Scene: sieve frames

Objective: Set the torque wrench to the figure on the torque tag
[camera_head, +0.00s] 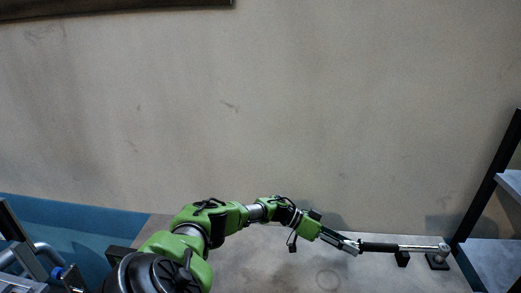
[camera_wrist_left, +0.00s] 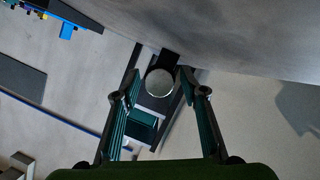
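The torque wrench (camera_head: 380,247) lies level at the lower right of the head view, its black grip towards my left gripper and its silver shaft pointing right. Its head rests at a black stand (camera_head: 438,262), and a small black block (camera_head: 402,259) is under the shaft. My left gripper (camera_head: 357,247) is at the grip's near end. In the left wrist view the wrench's round silver end (camera_wrist_left: 160,82) shows between the fingertips of the left gripper (camera_wrist_left: 158,76), with gaps on both sides. The fingers are open. No torque tag or scale figure can be made out. My right gripper is out of view.
A worktop (camera_head: 270,268) lies under the arm, mostly bare, with a plain wall (camera_head: 270,110) behind it. A shelf unit with a dark post (camera_head: 490,183) stands at the right. A blue surface (camera_head: 70,215) is at the left.

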